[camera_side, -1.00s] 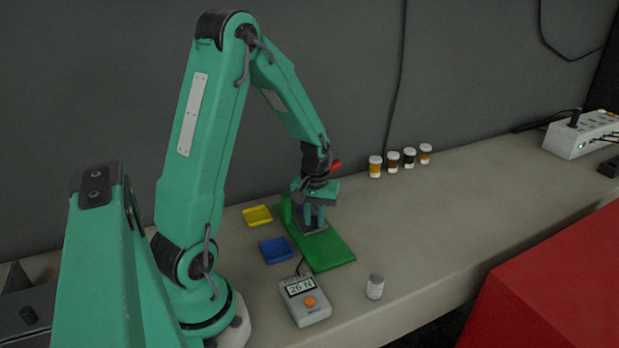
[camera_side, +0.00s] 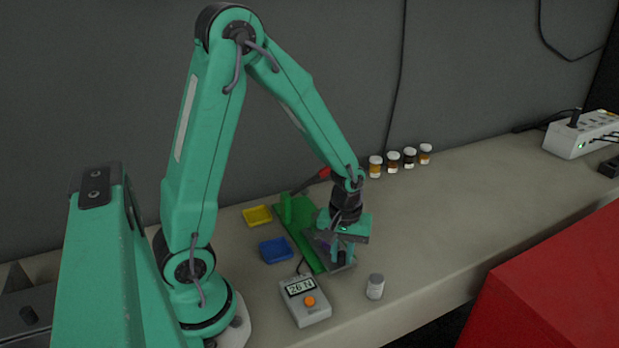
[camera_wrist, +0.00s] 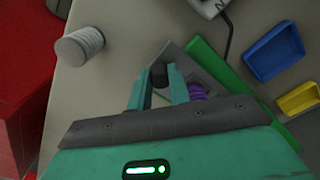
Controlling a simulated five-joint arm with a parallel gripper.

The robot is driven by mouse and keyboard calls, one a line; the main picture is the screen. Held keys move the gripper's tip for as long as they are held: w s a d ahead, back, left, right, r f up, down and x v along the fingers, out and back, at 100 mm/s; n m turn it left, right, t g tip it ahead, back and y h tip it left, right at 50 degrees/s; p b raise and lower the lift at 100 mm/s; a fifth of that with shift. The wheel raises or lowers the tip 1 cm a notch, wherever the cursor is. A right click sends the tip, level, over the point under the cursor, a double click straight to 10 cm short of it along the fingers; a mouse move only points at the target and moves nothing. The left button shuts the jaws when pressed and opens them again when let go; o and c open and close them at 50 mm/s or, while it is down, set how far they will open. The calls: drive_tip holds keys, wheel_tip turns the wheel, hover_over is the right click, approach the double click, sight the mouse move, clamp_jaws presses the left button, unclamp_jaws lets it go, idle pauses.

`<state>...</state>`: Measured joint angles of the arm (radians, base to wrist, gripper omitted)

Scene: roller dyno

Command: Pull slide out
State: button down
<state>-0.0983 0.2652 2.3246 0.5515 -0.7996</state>
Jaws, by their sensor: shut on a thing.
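The grey slide (camera_side: 346,267) is a flat plate at the near right end of the green base (camera_side: 290,240). It looks turned askew and reaches past the base's right edge. In the wrist view the grey slide (camera_wrist: 172,52) lies across the green base (camera_wrist: 203,58), with a purple coiled part (camera_wrist: 197,92) beside it. My gripper (camera_side: 340,257) is shut on a dark upright post on the slide; the post (camera_wrist: 160,74) shows between the two fingers in the wrist view (camera_wrist: 160,90). The fingers hide part of the slide.
A force meter (camera_side: 305,302) reads 26 N in front. Blue (camera_side: 276,250) and yellow (camera_side: 257,215) trays lie left. Several small jars (camera_side: 393,162) stand behind.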

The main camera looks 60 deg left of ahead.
drive_tip(key=shift+d, duration=0.45)
drive_tip(key=c, duration=1.3)
unclamp_jaws()
drive_tip(key=shift+r, duration=0.1)
drive_tip(key=shift+r, duration=3.85)
